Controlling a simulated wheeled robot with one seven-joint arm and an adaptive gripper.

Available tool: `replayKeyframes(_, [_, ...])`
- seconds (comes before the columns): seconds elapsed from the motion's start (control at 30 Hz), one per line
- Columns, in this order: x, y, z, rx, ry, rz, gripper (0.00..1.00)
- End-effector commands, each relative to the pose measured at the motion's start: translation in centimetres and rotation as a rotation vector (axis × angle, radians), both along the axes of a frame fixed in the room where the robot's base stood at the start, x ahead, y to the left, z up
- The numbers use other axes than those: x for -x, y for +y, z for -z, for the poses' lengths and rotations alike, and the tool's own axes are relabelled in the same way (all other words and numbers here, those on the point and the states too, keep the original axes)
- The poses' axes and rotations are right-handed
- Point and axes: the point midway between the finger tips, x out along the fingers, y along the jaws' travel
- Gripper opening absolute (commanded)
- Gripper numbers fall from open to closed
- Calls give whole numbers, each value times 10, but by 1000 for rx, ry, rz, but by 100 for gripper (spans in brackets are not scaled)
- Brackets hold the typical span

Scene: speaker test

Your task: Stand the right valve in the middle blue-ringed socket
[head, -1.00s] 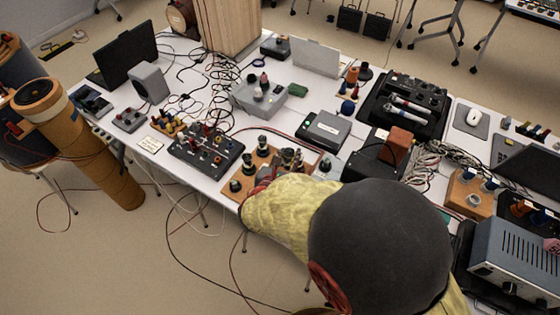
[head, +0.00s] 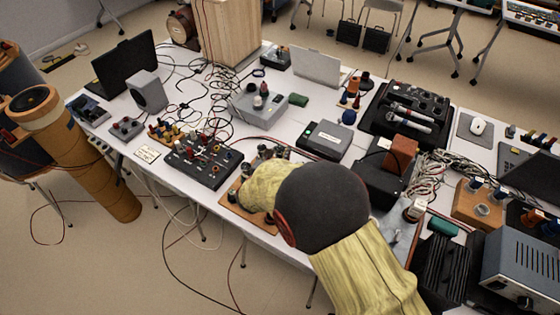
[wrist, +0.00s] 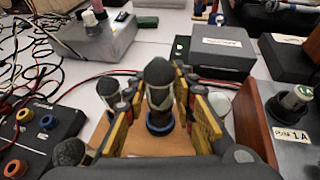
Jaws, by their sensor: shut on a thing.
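My gripper (wrist: 158,98) is shut on a dark-topped glass valve (wrist: 158,74), which is upright between the yellow-sided fingers in the wrist view. A blue-ringed socket (wrist: 160,124) shows right below it on the wooden board (wrist: 190,143). I cannot tell whether the valve's base is seated in the ring or just above it. Another valve (wrist: 107,88) stands behind the left finger, and a dark valve top (wrist: 70,152) shows at lower left. In the head view my arm hides the gripper and much of the board (head: 229,199).
A black box with coloured terminals (head: 205,162) lies left of the board. A grey box (head: 325,140) is behind it. Cables cross the table around these.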

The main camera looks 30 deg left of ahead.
Motion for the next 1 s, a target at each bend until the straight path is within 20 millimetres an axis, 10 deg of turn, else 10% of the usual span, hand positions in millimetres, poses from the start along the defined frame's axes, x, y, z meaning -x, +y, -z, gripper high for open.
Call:
replayKeyframes(0.43, [-10,5,44,0,0,0,0])
replayKeyframes(0.97, [-10,5,51,-1,-1,0,0])
replayKeyframes(1.0, [-10,5,51,0,-1,0,27])
